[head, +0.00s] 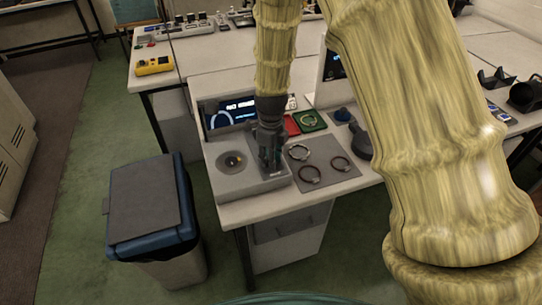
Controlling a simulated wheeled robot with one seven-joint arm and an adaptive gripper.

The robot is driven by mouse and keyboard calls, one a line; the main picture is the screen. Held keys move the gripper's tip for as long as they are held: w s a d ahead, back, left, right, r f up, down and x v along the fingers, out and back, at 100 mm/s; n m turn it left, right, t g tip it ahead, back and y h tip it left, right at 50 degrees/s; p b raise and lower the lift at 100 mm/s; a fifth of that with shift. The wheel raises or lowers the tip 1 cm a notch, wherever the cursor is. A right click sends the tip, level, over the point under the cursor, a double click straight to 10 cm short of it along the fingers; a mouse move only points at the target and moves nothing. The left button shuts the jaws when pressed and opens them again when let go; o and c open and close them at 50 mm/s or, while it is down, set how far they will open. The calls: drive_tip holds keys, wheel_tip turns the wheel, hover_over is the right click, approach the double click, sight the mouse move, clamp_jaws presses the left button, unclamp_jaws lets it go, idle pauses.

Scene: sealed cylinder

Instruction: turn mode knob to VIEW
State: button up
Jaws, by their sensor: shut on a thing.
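My gripper (268,152) points straight down over the right part of a grey instrument box (250,186) at the table's front left corner. Its fingers are closed at the box top, on what appears to be the mode knob. The knob is hidden behind the fingers, so its setting and any VIEW label cannot be read.
A grey mat (325,160) with several rings lies right of the box. Red (291,125) and green (309,121) trays sit behind it. A blue-rimmed bin (150,205) stands on the floor at left. A yellow device (153,66) is on the rear table.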

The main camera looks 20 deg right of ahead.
drive_tip(key=n+p, duration=0.2)
drive_tip(key=n, duration=0.2)
drive_tip(key=shift+r, duration=0.15)
drive_tip(key=n+p, duration=0.1)
drive_tip(key=n, duration=0.4)
drive_tip(key=n+p, duration=0.1)
drive_tip(key=n, duration=0.3)
drive_tip(key=shift+n, duration=0.3)
drive_tip(key=n, duration=0.3)
drive_tip(key=shift+w+p, duration=0.1)
drive_tip(key=shift+p, duration=0.25)
drive_tip(key=n, duration=0.9)
drive_tip(key=shift+n+p, duration=0.3)
drive_tip(key=shift+p, duration=0.1)
drive_tip(key=n, duration=0.4)
drive_tip(key=shift+n+p, duration=0.4)
drive_tip(key=shift+n, duration=1.6)
